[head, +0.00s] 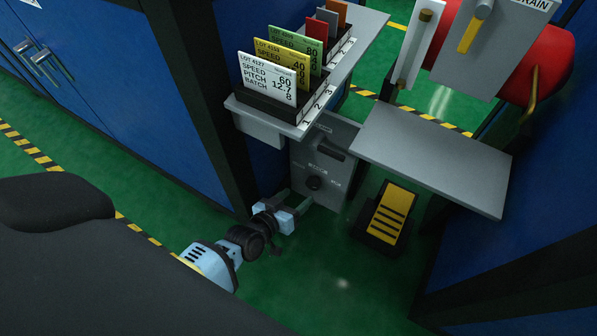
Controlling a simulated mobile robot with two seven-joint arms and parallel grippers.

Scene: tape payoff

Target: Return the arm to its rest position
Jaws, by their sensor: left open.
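My left arm (210,265) reaches in from the lower left, light blue and black. Its left gripper (294,212) is open and shows nothing between its fingers. I cannot tell whether a fingertip touches the panel. My right gripper is not in view.
Above the gripper, a grey shelf (362,32) holds a black rack with several coloured lot cards (267,78). A bare grey plate (440,160) juts out at right, above a yellow-and-black pedal (390,212). Blue cabinets (110,85) stand left. Green floor (330,285) is clear below.

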